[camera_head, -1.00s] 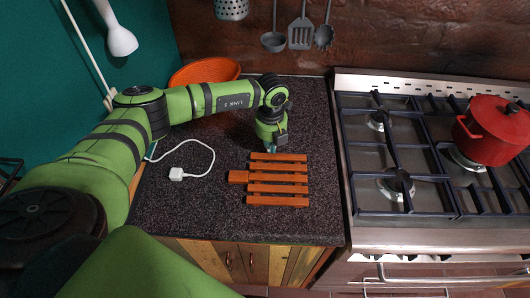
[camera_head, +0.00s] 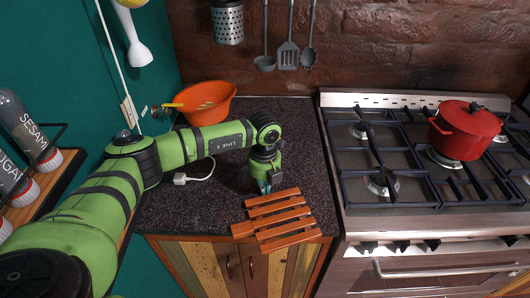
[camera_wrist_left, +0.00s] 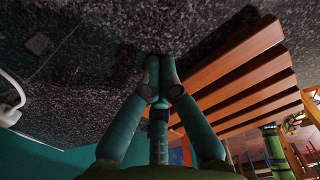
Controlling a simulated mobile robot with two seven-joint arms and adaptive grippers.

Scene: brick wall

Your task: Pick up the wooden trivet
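The wooden trivet (camera_head: 284,215), orange-brown with several parallel slats, lies at an angle on the dark speckled counter (camera_head: 215,218). Its front slat reaches over the counter's front edge in the head view. It also fills the right of the left wrist view (camera_wrist_left: 240,79). My left gripper (camera_head: 264,190) points down at the trivet's back left side. In the left wrist view its fingertips (camera_wrist_left: 160,58) are together at the counter, beside the slat ends, with nothing seen between them. My right gripper is not in view.
An orange colander (camera_head: 206,104) stands at the back left, and a white plug with cable (camera_head: 181,179) lies left of my gripper. The stove (camera_head: 400,165) with a red pot (camera_head: 465,132) is at the right. Utensils hang on the brick wall.

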